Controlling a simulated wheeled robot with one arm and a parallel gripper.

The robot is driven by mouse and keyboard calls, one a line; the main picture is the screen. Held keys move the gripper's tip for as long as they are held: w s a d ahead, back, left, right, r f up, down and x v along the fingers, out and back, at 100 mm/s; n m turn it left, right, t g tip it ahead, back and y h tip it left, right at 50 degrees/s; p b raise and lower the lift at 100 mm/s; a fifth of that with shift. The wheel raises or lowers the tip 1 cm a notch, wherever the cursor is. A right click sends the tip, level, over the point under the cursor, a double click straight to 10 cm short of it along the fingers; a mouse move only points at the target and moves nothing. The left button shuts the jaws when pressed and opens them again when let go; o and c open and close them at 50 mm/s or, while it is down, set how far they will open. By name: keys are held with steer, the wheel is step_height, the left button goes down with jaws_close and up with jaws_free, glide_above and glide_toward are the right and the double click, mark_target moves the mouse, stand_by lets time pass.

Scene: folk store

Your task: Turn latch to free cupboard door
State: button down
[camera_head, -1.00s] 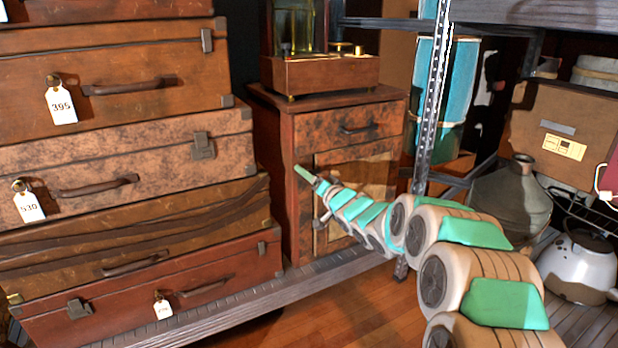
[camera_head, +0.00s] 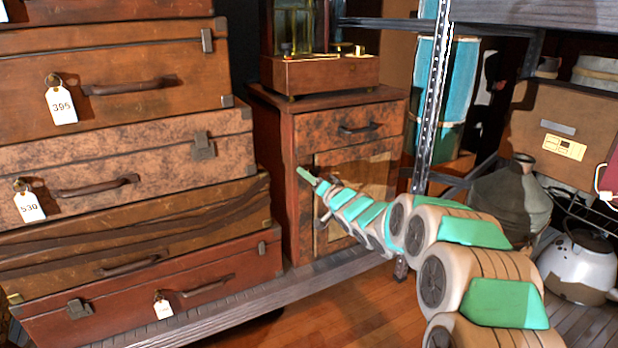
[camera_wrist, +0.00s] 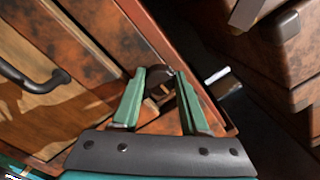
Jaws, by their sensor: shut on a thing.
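The cupboard (camera_head: 293,185) is a small wooden cabinet with a mottled drawer on top and a framed door (camera_head: 375,172) below, which looks closed. My gripper (camera_head: 308,177) reaches the cupboard's left front edge, beside the upper left of the door. In the wrist view, the green fingers of my gripper (camera_wrist: 161,74) close around a small dark latch (camera_wrist: 157,72) at the wooden frame. The latch is partly hidden between the fingers, and its exact angle is hard to tell. In the head view my fingers and arm cover it.
Stacked suitcases (camera_head: 130,205) stand close to the left of the cupboard. A wooden box with glass and brass parts (camera_head: 325,75) sits on top. A perforated metal post (camera_head: 430,120) rises right of the cupboard, near my arm. A metal jug (camera_head: 510,205) stands farther right.

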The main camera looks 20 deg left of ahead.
steer(key=shift+d, duration=0.1)
steer(key=shift+w+n+h+b, duration=0.1)
steer(key=shift+n+h+b, duration=0.3)
steer(key=shift+n+b, duration=5.25)
steer(key=n+p, duration=0.5)
steer(key=n, duration=0.1)
steer(key=shift+p, duration=0.3)
steer(key=shift+c, duration=2.1)
jaws_free()
steer(key=shift+t, duration=0.3)
steer(key=shift+d+r, duration=0.1)
steer(key=v, duration=0.7)
steer(key=shift+s+d, duration=0.2)
steer(key=shift+s, duration=0.05)
